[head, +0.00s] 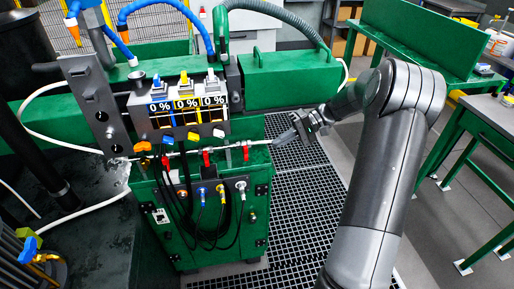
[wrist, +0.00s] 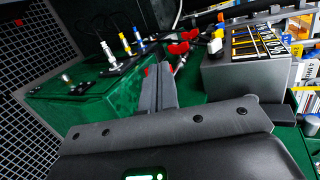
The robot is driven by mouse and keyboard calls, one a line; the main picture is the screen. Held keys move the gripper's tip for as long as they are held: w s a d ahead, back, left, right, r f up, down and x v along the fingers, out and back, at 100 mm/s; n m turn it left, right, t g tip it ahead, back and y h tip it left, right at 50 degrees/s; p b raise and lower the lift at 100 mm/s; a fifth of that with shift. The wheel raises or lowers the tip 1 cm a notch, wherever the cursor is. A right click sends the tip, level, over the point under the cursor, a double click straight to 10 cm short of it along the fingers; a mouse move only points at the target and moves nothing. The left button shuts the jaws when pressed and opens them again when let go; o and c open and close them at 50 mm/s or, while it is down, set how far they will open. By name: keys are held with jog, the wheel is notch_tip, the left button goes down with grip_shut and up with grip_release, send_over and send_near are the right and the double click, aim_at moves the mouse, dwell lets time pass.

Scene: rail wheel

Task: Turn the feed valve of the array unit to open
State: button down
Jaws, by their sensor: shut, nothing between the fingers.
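The array unit is a green cabinet (head: 205,240) with a grey block of displays (head: 185,102) above it, each reading 0 %. A pipe with several small valve handles runs along its top: an orange-yellow handle (head: 143,146) at the left and red handles (head: 206,158) hanging down. I cannot tell which is the feed valve. My gripper (head: 284,139) is just right of the pipe's right end, apart from the handles. In the wrist view its two fingers (wrist: 158,72) are together and empty, pointing towards red handles (wrist: 178,48), with the display block (wrist: 245,65) to the right.
A grey perforated upright (head: 95,105) and white hoses stand at the left. Floor grating (head: 300,200) lies right of the cabinet, and a green bench (head: 480,130) stands farther right.

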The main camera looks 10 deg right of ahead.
aim_at(245, 147)
jog(key=w+d+f+t+y, duration=0.2)
jog(key=w+d+f+y, duration=0.25)
jog(key=d, duration=0.25)
jog(key=a, duration=0.9)
jog(key=a+f, duration=0.1)
jog(key=a, duration=0.3)
jog(key=shift+s+a, duration=0.25)
jog(key=shift+a, duration=0.15)
jog(key=shift+a+r+h, duration=0.15)
jog(key=shift+r+h, duration=0.25)
jog(key=shift+h, duration=0.45)
jog(key=h, duration=0.1)
jog(key=r+h, duration=0.1)
jog(key=shift+a+h, duration=0.35)
jog(key=shift+h, duration=0.05)
jog(key=h, duration=0.1)
jog(key=a+h, duration=0.1)
jog(key=h, duration=0.2)
jog(key=shift+a+r, duration=0.25)
jog(key=shift+r, duration=0.1)
jog(key=shift+a+r+h, duration=0.1)
jog(key=shift+a+h, duration=0.2)
jog(key=shift+a, duration=0.4)
jog(key=shift+a+h, duration=0.5)
jog(key=shift+h, duration=0.3)
jog(key=shift+a+f, duration=0.2)
jog(key=shift+a, duration=0.15)
